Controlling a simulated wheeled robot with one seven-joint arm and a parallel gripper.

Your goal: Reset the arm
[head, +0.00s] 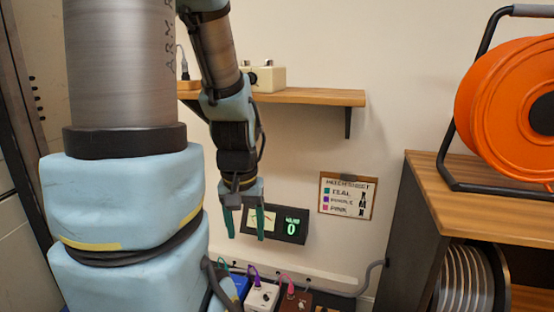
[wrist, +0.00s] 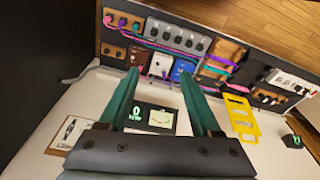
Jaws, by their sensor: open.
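My gripper (head: 246,222) hangs down from my arm in the head view, in front of the wall and a little above the row of pedals. Its two teal fingers are apart, with nothing between them. In the wrist view my gripper (wrist: 160,88) also shows open and empty, its fingers reaching over the wall meter. The black meter (head: 288,224) has a green lit "0" and a pale dial, partly hidden behind the fingers in the head view.
A wooden wall shelf (head: 320,97) holds a cream box (head: 270,78). A handwritten sign (head: 346,196) hangs on the wall. Pedals with coloured cables, including a white pedal (head: 262,297), stand below. An orange cable reel (head: 510,108) sits on a cabinet (head: 480,185) at right. A yellow bracket (wrist: 241,118) shows in the wrist view.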

